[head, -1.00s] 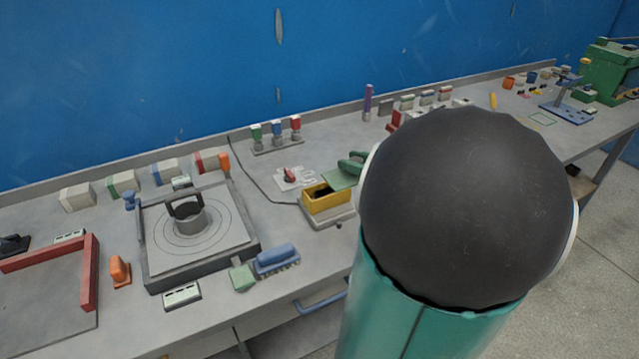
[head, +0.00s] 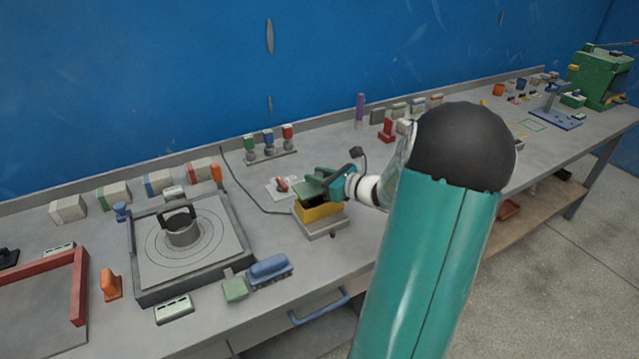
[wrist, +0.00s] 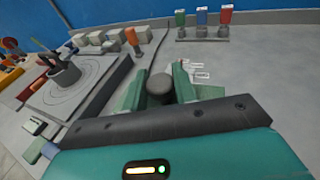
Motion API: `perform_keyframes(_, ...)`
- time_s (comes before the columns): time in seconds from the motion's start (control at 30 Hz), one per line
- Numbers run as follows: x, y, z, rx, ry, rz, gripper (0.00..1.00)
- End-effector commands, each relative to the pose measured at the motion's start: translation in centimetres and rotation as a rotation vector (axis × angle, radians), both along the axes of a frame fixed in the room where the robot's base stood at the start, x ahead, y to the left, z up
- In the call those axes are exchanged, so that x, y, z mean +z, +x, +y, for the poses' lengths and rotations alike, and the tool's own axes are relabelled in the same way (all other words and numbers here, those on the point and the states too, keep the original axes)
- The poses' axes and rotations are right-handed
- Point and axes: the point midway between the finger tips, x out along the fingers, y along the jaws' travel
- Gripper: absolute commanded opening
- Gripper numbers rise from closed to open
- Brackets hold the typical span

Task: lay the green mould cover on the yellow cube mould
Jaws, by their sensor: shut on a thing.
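The yellow cube mould (head: 320,212) stands on a grey base near the middle of the bench in the head view. The green mould cover (head: 309,190) is at its top, partly hidden by my gripper (head: 322,182). I cannot tell whether it touches the rim; a dark strip shows between them. In the wrist view, my gripper (wrist: 159,86) has its green fingers on either side of a dark round knob (wrist: 160,88). A green edge of the cover (wrist: 211,92) shows to the right of the fingers. The mould is hidden in the wrist view.
A turntable-like tray with a grey pot (head: 183,230) stands to the left. A rack of coloured bottles (head: 268,146) and a red-handled item (head: 282,184) are behind. A cable crosses the bench.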

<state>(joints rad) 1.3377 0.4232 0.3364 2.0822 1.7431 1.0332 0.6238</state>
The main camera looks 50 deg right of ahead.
Motion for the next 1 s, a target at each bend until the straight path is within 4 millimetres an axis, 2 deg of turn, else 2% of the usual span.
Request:
perform_keyframes(0.03, -1.0, -0.1, 0.0, -0.001, 0.007, 0.002, 0.05)
perform_keyframes(0.17, -2.3, -0.1, 0.0, -0.001, 0.004, 0.001, 0.05)
perform_keyframes(0.93, -3.5, -0.2, 0.0, -0.001, 0.002, 0.000, 0.05)
perform_keyframes(0.97, -3.5, -0.2, 0.0, -0.001, 0.002, 0.001, 0.34)
perform_keyframes(1.0, -3.5, -0.2, 0.0, -0.001, 0.002, 0.001, 0.41)
